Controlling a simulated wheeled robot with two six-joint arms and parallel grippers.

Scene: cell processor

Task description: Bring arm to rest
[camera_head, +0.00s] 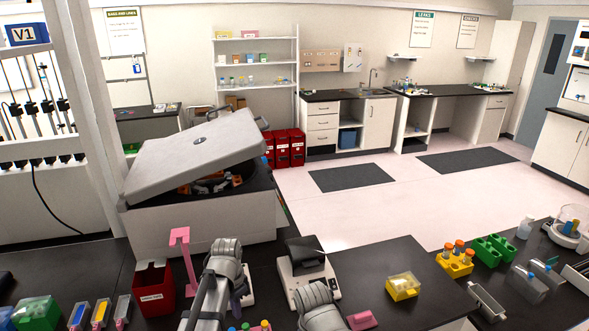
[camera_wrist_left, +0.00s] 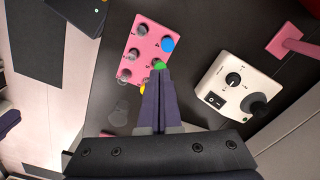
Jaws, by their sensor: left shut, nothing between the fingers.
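My left arm reaches up from the bottom of the head view, and part of my left gripper (camera_head: 238,303) shows as dark purple fingers beside the arm. In the left wrist view, the fingers of my left gripper (camera_wrist_left: 160,75) are together and empty. Their tips appear over the edge of a pink tube rack (camera_wrist_left: 135,45), close to a green cap (camera_wrist_left: 159,64); I cannot tell whether they touch. Part of my right arm (camera_head: 318,303) shows at the bottom middle of the head view, but its gripper is out of view.
A large grey centrifuge (camera_head: 195,215) with its lid raised stands behind my left arm. A pink stand (camera_head: 181,250), red bin (camera_head: 154,287) and white knobbed device (camera_wrist_left: 232,88) are nearby. A yellow box (camera_head: 403,287) and green rack (camera_head: 493,250) stand at right.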

